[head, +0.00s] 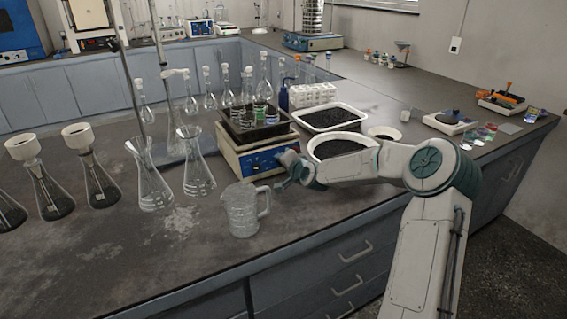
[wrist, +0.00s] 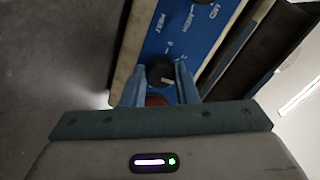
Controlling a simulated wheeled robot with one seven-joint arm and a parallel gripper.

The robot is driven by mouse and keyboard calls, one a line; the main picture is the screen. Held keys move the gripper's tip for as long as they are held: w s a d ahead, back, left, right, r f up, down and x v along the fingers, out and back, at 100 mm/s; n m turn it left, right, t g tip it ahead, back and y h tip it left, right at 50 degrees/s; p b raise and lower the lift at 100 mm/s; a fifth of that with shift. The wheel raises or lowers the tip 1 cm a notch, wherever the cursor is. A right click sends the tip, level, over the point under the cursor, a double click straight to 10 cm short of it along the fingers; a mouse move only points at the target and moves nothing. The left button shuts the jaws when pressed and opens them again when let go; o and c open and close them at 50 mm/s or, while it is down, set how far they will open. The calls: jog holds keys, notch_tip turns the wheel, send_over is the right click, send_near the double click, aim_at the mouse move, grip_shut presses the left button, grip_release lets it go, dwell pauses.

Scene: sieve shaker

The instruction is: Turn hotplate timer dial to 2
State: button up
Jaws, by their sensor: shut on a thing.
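The hotplate (head: 228,158) is a cream box with a blue front panel (head: 262,160), standing on the bench with a dark tray of flasks on top. In the wrist view the blue panel (wrist: 193,38) shows white lettering, including HEAT, and a black dial (wrist: 159,68). My gripper (wrist: 160,86) has its two blue fingers on either side of this dial, shut on it. A reddish part shows between the fingers, below the dial. In the head view my gripper (head: 283,174) is at the panel's right end and hides the dial. I cannot read the dial's setting.
A glass beaker jug (head: 243,212) stands just in front of the hotplate, left of my gripper. Conical flasks (head: 152,182) stand to the left. White trays of dark granules (head: 330,117) lie behind my arm. The bench front edge is clear.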

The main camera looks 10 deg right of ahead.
jog(key=o, duration=1)
jog(key=v, duration=1.4)
jog(key=shift+a, duration=0.1)
jog(key=s+a+f+n+g, duration=0.1)
jog(key=s+a+n+g+p, duration=0.1)
jog(key=s+a+f+n+g+p, duration=0.1)
jog(key=shift+s+a+f+h, duration=0.25)
jog(key=shift+s+f+h, duration=0.05)
jog(key=shift+h, duration=0.1)
jog(key=s, duration=0.1)
jog(key=s+n+g+h+p, duration=0.1)
jog(key=s, duration=0.1)
jog(key=s+n+g, duration=0.1)
jog(key=shift+s+a+f, duration=0.2)
jog(key=shift+s+a, duration=0.15)
jog(key=shift+a, duration=0.05)
jog(key=s+r+n+g+p, duration=0.1)
jog(key=s+r, duration=0.3)
jog(key=s, duration=0.5)
jog(key=s+r+n+g+h+p, duration=0.1)
jog(key=s+r+g+p, duration=0.1)
jog(key=s+r, duration=0.3)
jog(key=s+r+n+g+h+p, duration=0.1)
jog(key=s+r, duration=0.3)
jog(key=s, duration=0.8)
jog(key=shift+s+d+r+n+g+p, duration=0.3)
jog(key=shift+n+g+p, duration=0.2)
jog(key=shift+g+p, duration=0.35)
